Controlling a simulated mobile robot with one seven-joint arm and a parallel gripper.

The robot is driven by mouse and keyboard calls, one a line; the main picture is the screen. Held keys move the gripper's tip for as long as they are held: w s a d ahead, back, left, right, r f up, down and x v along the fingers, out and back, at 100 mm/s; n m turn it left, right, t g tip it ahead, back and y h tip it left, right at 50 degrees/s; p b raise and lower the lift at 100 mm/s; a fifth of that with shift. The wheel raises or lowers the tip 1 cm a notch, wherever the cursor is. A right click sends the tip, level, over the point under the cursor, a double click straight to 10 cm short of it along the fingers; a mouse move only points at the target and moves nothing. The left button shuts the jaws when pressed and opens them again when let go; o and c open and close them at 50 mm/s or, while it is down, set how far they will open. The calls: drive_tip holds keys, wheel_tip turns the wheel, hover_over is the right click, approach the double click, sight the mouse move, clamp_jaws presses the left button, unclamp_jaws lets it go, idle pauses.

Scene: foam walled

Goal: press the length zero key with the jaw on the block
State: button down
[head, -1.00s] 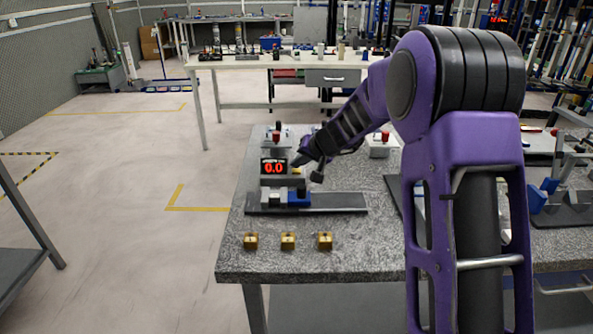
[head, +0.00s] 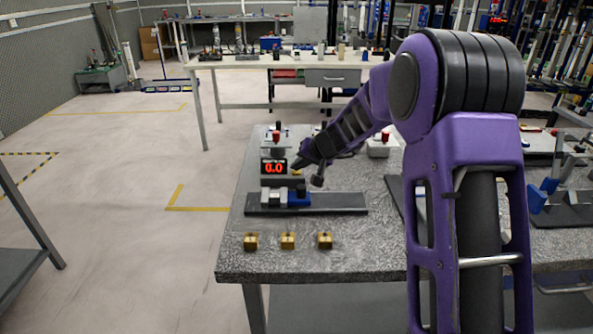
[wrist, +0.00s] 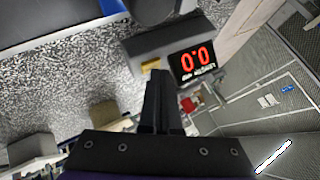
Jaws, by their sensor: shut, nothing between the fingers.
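The gauge's display (head: 273,167) reads a red 0.0 in the head view; it shows upside down in the wrist view (wrist: 194,62). The yellow key (wrist: 151,65) is on the same grey housing (wrist: 140,47), beside the display. My gripper (wrist: 155,73) is shut and empty, its fingertips right at the key's edge; I cannot tell whether they touch it. In the head view my gripper (head: 298,163) is just right of the display and partly hides the key. The blue jaw slide (head: 299,197) sits on the dark rail in front, beside a grey part (head: 274,197).
Three small brass blocks (head: 288,241) stand in a row near the front of the granite table (head: 300,262). Other fixtures with red knobs (head: 385,138) stand behind. The dark rail (head: 340,202) is bare to the right of the slide.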

sight(298, 175)
drive_tip(key=shift+r+p, duration=0.5)
drive_tip(key=shift+r, duration=0.35)
drive_tip(key=shift+r, duration=0.1)
wheel_tip(298, 175, up, 5)
drive_tip(key=p, duration=0.3)
idle(0.6)
